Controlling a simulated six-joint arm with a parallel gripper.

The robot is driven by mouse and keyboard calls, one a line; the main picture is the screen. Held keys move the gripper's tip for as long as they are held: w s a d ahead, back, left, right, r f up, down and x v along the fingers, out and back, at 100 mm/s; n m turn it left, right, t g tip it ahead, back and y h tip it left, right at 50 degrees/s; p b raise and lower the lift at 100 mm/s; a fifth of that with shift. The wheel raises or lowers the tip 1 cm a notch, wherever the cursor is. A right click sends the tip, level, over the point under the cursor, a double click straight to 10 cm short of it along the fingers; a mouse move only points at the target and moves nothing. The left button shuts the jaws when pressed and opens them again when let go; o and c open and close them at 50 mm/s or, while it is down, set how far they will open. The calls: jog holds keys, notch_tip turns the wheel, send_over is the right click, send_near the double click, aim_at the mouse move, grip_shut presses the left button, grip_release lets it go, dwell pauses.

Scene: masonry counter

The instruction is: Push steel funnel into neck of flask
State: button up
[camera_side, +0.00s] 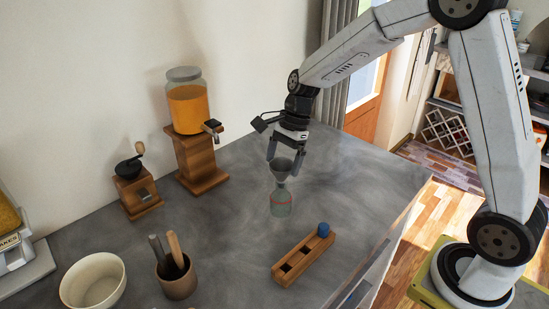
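The steel funnel (282,169) is a small grey cone, wide end up, right above the flask. The flask (281,203) is greenish clear glass with a red band and stands upright on the counter. The funnel's narrow end meets the top of the flask's neck; I cannot tell how deep it sits. My gripper (285,163) points down over the funnel, its two fingers apart at either side of the funnel's rim. I cannot tell whether the fingers press on the funnel or only straddle it.
A wooden block with square holes and a blue knob (303,258) lies in front of the flask. A juice dispenser (198,150), grinder (137,187), utensil cup (177,278) and white bowl (92,283) stand to the left. The counter (362,180) right of the flask is clear.

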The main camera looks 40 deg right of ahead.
jog(key=shift+r, duration=0.1)
jog(key=v, duration=0.7)
jog(key=shift+d+r, duration=0.15)
jog(key=shift+r, duration=0.1)
dwell(0.6)
jog(key=s+f+n+t+h, duration=0.1)
jog(key=s+f+n+h, duration=0.1)
jog(key=s+f+n, duration=0.3)
jog(key=s+a+f+n+t+h, duration=0.1)
jog(key=s+f+n, duration=0.4)
jog(key=s+n, duration=0.5)
jog(key=n+h, duration=0.1)
jog(key=n, duration=0.2)
jog(key=shift+f+t, duration=0.3)
jog(key=shift+f, duration=0.05)
